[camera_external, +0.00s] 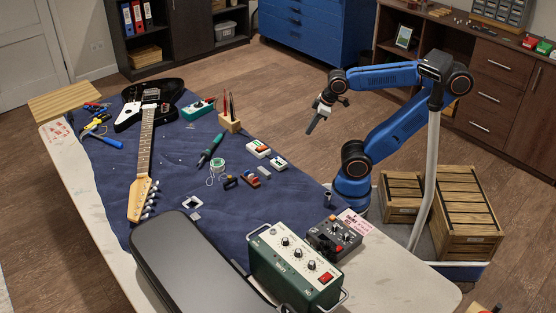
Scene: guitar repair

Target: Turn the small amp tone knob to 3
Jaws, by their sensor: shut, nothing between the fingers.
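The small amp (272,275) is a green box with a pale top panel, at the front of the table. A row of dark knobs (297,253) and a red switch (326,277) sit on its panel. The labels are too small to read, so I cannot tell which knob is tone or where it points. My gripper (312,126) is shut and empty. It hangs in the air beyond the table's right side, far up and back from the amp, touching nothing.
A dark box with knobs (333,241) and a pink card (354,221) lie just right of the amp. A black case (190,262) lies left of it. A guitar (143,155) and several small tools lie farther back on the blue cloth (210,222).

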